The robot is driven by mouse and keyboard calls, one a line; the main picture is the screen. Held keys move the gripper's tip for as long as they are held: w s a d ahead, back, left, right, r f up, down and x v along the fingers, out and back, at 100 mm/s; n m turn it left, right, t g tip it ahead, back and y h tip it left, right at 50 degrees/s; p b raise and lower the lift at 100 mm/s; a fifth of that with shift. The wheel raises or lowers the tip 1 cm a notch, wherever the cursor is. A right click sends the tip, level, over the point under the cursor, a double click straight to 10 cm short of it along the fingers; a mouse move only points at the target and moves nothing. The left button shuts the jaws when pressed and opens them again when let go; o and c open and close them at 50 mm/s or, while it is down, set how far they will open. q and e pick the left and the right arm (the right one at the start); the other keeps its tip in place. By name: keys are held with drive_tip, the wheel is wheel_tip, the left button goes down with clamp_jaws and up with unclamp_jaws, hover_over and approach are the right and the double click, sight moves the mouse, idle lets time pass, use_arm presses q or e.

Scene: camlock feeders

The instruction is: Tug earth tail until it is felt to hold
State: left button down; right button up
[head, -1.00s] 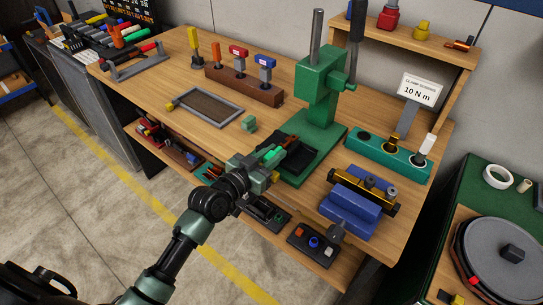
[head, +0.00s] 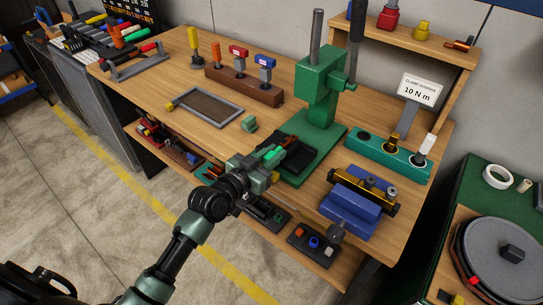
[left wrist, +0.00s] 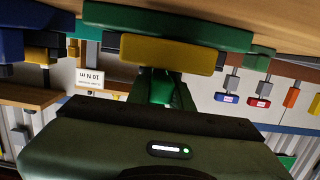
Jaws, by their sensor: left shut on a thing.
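My left gripper (head: 268,162) is at the front edge of the wooden bench, in front of the green press. It is shut on what looks like the earth tail, a bright green piece (head: 273,153) at its fingertips in the head view. In the left wrist view, which is upside down, a yellow bar (left wrist: 172,55) and a green bar lie across the picture just beyond the gripper body. The exact grip and the tail's far end are hidden. My right gripper is not in view.
The green press (head: 318,95) stands just behind my gripper. A blue block (head: 350,208) with a brass-coloured cylinder is to the right. A teal holder (head: 380,152) stands behind it, by a 10 N m sign (head: 419,92). A framed tray (head: 207,106) lies to the left.

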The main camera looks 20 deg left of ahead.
use_arm(q)
drive_tip(key=shift+s+f, duration=0.15)
drive_tip(key=shift+f, duration=0.15)
idle(0.9)
idle(0.4)
drive_tip(key=c, duration=1.2)
unclamp_jaws()
drive_tip(key=shift+o, duration=0.2)
drive_tip(key=shift+a+r, duration=0.15)
drive_tip(key=shift+r, duration=0.05)
drive_tip(key=v, duration=1.1)
drive_tip(key=shift+s+f, duration=0.3)
drive_tip(key=shift+s, duration=0.15)
